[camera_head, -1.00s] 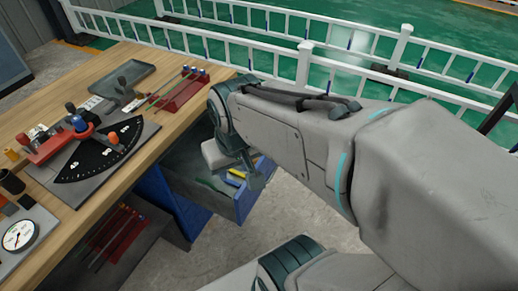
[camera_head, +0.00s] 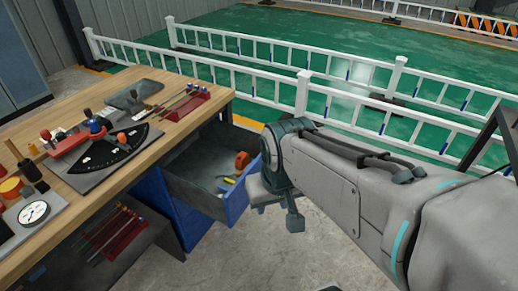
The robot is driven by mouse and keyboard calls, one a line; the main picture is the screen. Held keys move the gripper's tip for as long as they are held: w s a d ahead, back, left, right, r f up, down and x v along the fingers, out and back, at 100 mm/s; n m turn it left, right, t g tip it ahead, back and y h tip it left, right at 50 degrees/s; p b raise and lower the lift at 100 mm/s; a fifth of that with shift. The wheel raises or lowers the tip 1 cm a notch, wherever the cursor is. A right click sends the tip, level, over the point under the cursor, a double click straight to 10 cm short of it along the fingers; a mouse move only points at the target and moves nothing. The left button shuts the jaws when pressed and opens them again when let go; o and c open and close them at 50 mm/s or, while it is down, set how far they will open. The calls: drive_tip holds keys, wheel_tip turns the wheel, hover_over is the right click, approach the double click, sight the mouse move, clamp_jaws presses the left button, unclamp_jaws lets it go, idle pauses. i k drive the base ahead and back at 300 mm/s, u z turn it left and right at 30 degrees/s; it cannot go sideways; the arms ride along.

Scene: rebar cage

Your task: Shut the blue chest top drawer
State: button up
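The blue chest (camera_head: 165,205) stands under the wooden workbench. Its top drawer (camera_head: 237,203) is pulled out to the right, with a blue front and a dark grey inside. An orange object (camera_head: 241,160) and a small yellow-handled tool (camera_head: 228,180) lie in it. My gripper (camera_head: 278,208) is just right of the drawer front, on its outer side, and hangs below my arm's wrist. My own arm partly hides it. I cannot tell whether it touches the front or whether its fingers are open.
The workbench (camera_head: 150,88) holds a gauge (camera_head: 34,212), a black dial plate (camera_head: 115,150), a grey tray (camera_head: 133,95) and a red tool rack (camera_head: 182,104). Another red rack (camera_head: 112,235) sits on a lower shelf. A white railing (camera_head: 302,92) runs behind. Concrete floor is clear below the drawer.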

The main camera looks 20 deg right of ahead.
sight(213, 151)
drive_tip(key=z, duration=0.5)
drive_tip(key=i, duration=0.95)
drive_tip(key=z, duration=1.05)
drive_tip(key=k, duration=0.8)
drive_tip(key=u, duration=1.15)
